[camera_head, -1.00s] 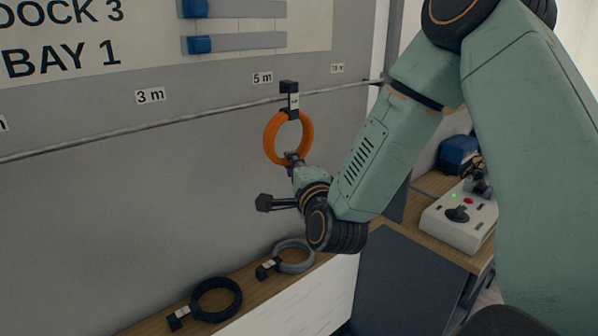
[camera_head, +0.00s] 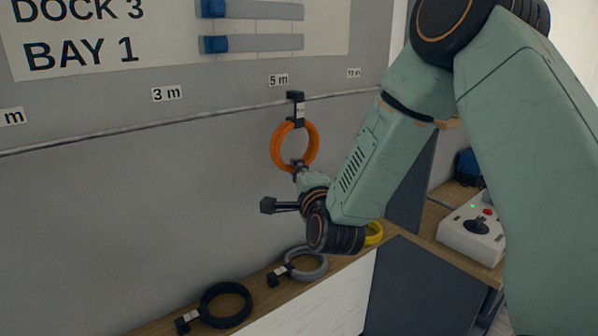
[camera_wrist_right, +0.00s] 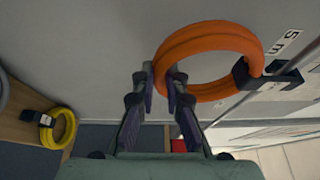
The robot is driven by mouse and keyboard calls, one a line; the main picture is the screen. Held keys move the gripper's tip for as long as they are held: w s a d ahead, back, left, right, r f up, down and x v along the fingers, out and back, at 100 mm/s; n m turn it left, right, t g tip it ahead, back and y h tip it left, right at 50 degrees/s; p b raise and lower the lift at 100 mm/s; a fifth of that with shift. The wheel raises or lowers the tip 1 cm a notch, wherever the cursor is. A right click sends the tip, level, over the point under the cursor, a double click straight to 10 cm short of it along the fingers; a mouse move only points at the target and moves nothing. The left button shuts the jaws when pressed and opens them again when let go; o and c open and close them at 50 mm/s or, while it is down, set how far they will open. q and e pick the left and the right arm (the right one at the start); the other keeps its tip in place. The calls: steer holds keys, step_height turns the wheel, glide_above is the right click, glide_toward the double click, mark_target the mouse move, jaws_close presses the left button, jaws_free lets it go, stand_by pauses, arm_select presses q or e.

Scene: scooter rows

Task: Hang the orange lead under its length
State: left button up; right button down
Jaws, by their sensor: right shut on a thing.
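The orange lead (camera_head: 315,147) is a coil hanging from a black hook with a white tag (camera_head: 298,112). Its hook is level with the rail (camera_head: 220,114), just below and right of the "5 m" label (camera_head: 278,80). I cannot tell whether the hook bears on the rail. My right gripper (camera_head: 300,166) is shut on the bottom of the coil. In the right wrist view the fingers (camera_wrist_right: 160,80) are at the near side of the orange coil (camera_wrist_right: 205,42), with the hook (camera_wrist_right: 250,76) at its far side by the rail. My left gripper is out of view.
A black coil (camera_head: 224,304), a grey coil (camera_head: 307,264) and a yellow coil (camera_head: 374,233) lie on the wooden shelf (camera_head: 160,324) below. More labels, "3 m" (camera_head: 167,94) and "10 m" (camera_head: 353,73), line the wall. A control box (camera_head: 472,243) stands right.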

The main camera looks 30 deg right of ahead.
steer(key=shift+a, duration=0.1)
steer(key=c, duration=1.4)
jaws_free()
steer(key=shift+c, duration=0.2)
steer(key=shift+o, duration=0.6)
steer(key=v, duration=0.7)
steer(key=shift+s, duration=0.25)
